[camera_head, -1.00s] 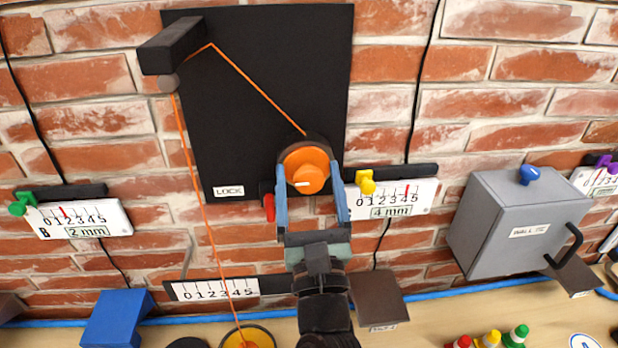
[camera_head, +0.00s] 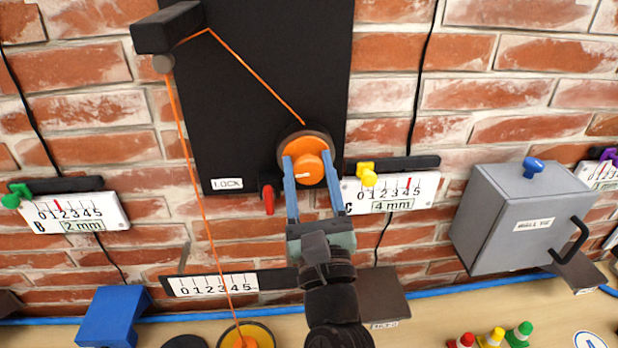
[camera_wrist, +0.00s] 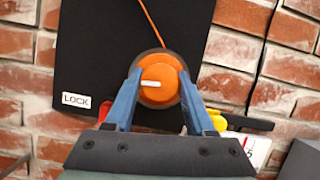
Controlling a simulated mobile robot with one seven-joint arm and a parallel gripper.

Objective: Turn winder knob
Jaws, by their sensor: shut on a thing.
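The orange winder knob (camera_head: 307,168) is on the front of a drum on the black wall panel (camera_head: 230,120). A white mark on the knob points left in both views. My gripper (camera_head: 309,164) is shut on the knob, with one blue finger on its left side and one on its right; the knob also shows between the fingers in the wrist view (camera_wrist: 160,84). The orange cord (camera_head: 255,78) runs from the drum up to a dark bracket (camera_head: 168,28) and then down. A red lever (camera_head: 268,198) sits left of the drum, near the LOCK label (camera_head: 227,184).
A yellow clamp (camera_head: 367,176) and a 4 mm gauge (camera_head: 400,190) are close to the right of my gripper. A grey wall box (camera_head: 520,215) is farther right. A scale strip (camera_head: 215,285) lies below left. A dark block (camera_head: 378,295) is below.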

